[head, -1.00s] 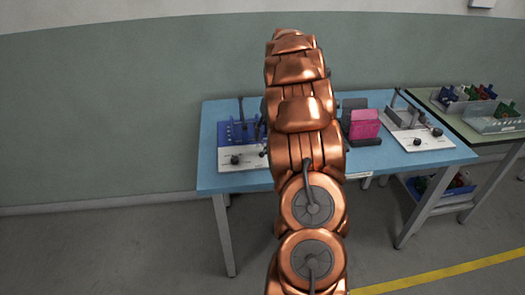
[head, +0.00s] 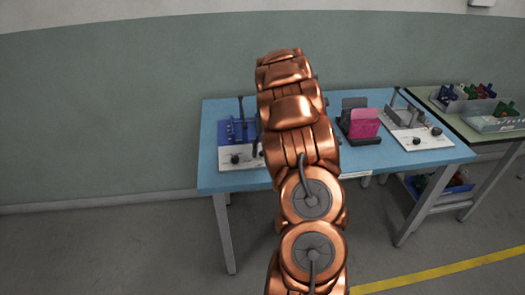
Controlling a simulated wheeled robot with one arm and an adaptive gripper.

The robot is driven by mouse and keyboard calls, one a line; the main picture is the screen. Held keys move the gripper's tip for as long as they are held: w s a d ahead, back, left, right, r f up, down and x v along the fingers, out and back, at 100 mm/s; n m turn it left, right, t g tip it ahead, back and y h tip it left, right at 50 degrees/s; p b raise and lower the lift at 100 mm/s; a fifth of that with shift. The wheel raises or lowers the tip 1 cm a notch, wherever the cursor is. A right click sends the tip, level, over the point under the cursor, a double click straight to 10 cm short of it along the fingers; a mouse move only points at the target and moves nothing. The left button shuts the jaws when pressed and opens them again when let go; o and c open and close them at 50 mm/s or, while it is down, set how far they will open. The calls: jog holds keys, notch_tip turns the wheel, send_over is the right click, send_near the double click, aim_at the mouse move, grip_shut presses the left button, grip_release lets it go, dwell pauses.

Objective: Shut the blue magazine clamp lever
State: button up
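The blue magazine clamp (head: 232,130) stands on a white base plate (head: 225,160) at the left end of the blue table. Its dark lever (head: 240,107) stands upright, rising above the blue body. Dark knobs sit at the front of the plate. My copper arm covers the right edge of this fixture. My gripper is hidden behind the arm, so its fingers and its distance from the lever cannot be seen.
The blue table (head: 225,182) also holds a dark stand with a pink piece (head: 364,123) and a second white fixture with a lever (head: 428,140) at right. A green table (head: 487,137) with bins (head: 497,123) adjoins on the right.

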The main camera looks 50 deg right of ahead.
grip_shut()
jog(key=shift+w+m, duration=0.25)
jog(key=shift+m, duration=0.25)
jog(key=shift+r, duration=0.1)
jog(key=shift+o, duration=0.9)
grip_release()
jog(key=shift+a, duration=0.1)
